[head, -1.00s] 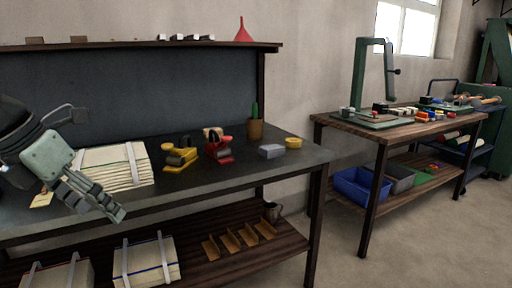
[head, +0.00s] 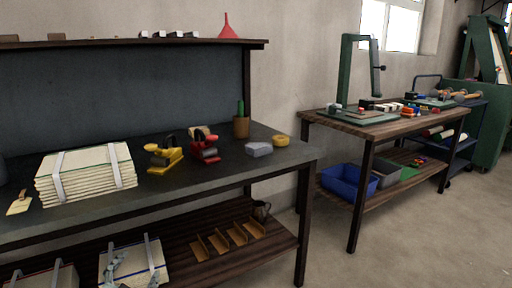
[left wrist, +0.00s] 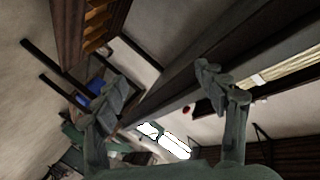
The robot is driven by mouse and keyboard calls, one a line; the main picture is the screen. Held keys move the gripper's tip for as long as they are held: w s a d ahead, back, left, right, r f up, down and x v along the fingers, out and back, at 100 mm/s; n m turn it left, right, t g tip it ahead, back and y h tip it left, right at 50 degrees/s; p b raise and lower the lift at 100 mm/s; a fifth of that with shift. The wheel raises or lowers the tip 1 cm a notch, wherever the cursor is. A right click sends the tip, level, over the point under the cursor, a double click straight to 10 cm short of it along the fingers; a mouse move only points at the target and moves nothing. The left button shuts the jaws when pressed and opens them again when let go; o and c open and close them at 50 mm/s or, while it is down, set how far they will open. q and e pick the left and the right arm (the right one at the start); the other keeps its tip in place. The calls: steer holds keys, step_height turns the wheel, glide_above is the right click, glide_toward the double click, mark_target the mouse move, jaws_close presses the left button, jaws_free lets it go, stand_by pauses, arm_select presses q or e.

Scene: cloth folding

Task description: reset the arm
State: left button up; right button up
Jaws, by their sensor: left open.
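My left gripper (left wrist: 161,76) is open and empty in the left wrist view, its two grey-green fingers wide apart. In the head view, only parts of the left gripper (head: 130,275) show at the bottom edge, in front of a strapped bundle (head: 150,258) on the lower shelf. I cannot tell whether it touches the bundle. The rest of the left arm is out of the head view. My right gripper is in neither view.
A second bench (head: 352,127) stands at right. Floor between and before them is clear.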

arm_select(q)
steer(key=s+f+n+g+y, duration=0.1)
steer(key=s+f+n+g, duration=0.15)
steer(key=s+f, duration=0.5)
steer(key=s+f+n+g, duration=0.1)
steer(key=s+f+g, duration=0.3)
steer(key=f, duration=0.6)
steer(key=s+d+f+n+g, duration=0.1)
steer(key=s+f+g, duration=0.2)
steer(key=s+f, duration=0.2)
steer(key=s+d+f+g+h, duration=0.1)
steer(key=s+f+g, duration=0.2)
steer(key=s, duration=0.8)
step_height(320, 180, down, 3)
steer(key=shift+d+r+n, duration=0.2)
steer(key=shift+d+n, duration=0.05)
steer(key=shift+n, duration=0.1)
